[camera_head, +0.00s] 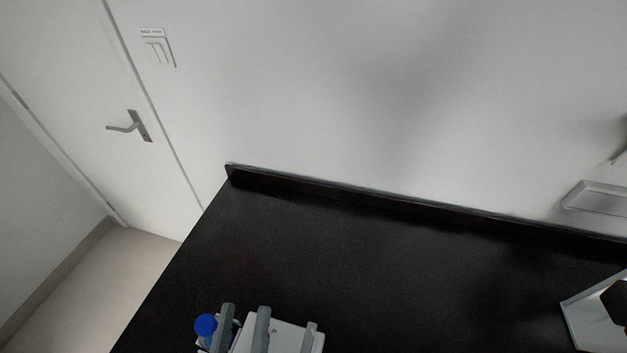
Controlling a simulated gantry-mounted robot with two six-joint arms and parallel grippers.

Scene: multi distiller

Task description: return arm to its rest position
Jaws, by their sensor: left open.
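My left gripper (245,315) is at the bottom edge of the camera_head view, with only its upper part in the frame. Its grey fingers stand apart, and I see nothing held between them. Most of its arm is below the frame. My right gripper is not in view.
A round blue thing (205,325) is close beside the gripper's left side. The black worktop (350,255) is bare in the middle, with a raised lip (400,202) along the wall. A white-walled thing (586,322) with dark contents is at the right edge. A door (95,85) is at left.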

